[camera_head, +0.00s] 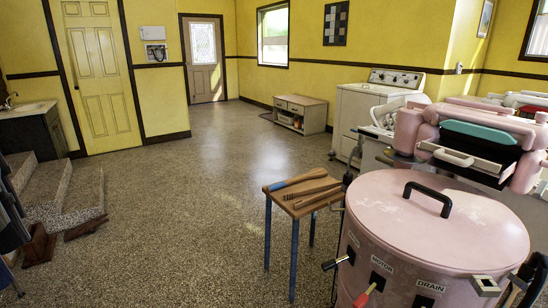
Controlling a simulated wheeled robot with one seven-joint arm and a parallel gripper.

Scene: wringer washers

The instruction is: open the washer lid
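The wringer washer is a pink tub (400,262) at the lower right, cut off by the bottom edge of the view. Its round pale pink lid (385,220) lies flat on the tub and looks closed. A black arched handle (432,197) stands on top of the lid. The pink wringer head (468,140) sits above the far side of the tub, beyond the lid. I cannot make out my gripper in this view. A dark shape at the lower right edge is too cut off to identify.
A small wooden stool (284,201) with blue legs and tools on top stands left of the tub. Levers, one with a red grip (364,296), stick out from the tub's front. A white washer (352,106) stands behind. The speckled floor at middle left is clear; steps (75,198) lie far left.

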